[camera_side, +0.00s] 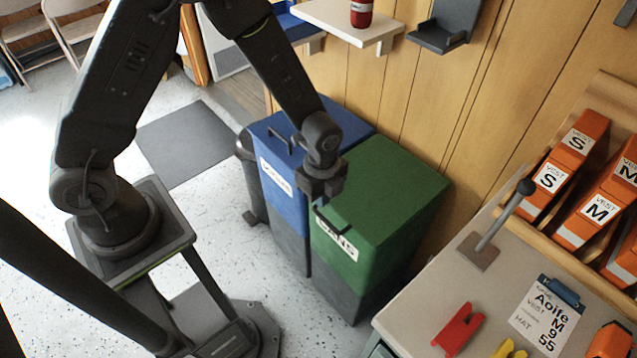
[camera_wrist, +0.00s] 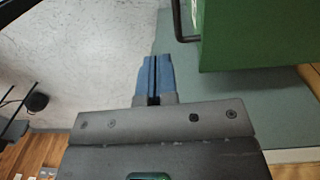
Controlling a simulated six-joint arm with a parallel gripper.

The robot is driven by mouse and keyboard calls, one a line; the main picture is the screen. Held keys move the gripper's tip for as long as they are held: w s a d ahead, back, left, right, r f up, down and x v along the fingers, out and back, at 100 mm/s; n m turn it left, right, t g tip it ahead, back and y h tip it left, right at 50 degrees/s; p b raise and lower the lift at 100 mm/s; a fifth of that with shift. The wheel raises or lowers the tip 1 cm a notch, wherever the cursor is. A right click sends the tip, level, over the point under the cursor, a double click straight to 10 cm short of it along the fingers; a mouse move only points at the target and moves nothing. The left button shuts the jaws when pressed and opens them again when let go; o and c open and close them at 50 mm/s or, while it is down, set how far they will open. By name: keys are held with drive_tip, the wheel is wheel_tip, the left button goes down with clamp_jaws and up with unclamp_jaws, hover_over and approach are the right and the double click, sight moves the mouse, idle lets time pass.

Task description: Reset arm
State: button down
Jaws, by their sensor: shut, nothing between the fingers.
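My gripper (camera_side: 322,192) hangs in front of the blue bin and the green bin in the side view, close to the green bin's front top edge in the picture. In the wrist view its two blue-grey fingers (camera_wrist: 154,72) lie together with nothing between them. The green bin (camera_side: 390,190) has a green lid, a dark handle and a white label partly reading "ANS". It also shows at the upper right of the wrist view (camera_wrist: 255,35), apart from the fingers. In the side view the fingertips are hard to make out against the bins.
The blue bin (camera_side: 285,190) stands left of the green one. At right, a bench (camera_side: 440,285) carries a lever (camera_side: 495,230), a clipboard (camera_side: 545,315), a red piece (camera_side: 458,328) and orange vest packs (camera_side: 565,165). A shelf (camera_side: 335,20) holds a red can (camera_side: 361,12). Speckled floor lies open at left.

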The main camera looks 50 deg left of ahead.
drive_tip(key=s+a+r+n+t, duration=0.2)
drive_tip(key=r+n, duration=0.2)
drive_tip(key=r, duration=0.6)
drive_tip(key=s+a+r+n+t, duration=0.15)
drive_tip(key=r+n, duration=0.25)
drive_tip(key=r, duration=0.6)
drive_tip(key=s+a+r+n+t, duration=0.2)
drive_tip(key=s+a+r+n, duration=0.2)
drive_tip(key=s+r+n, duration=0.5)
drive_tip(key=shift+s+n, duration=0.5)
drive_tip(key=shift+s, duration=0.45)
drive_tip(key=shift+t, duration=0.25)
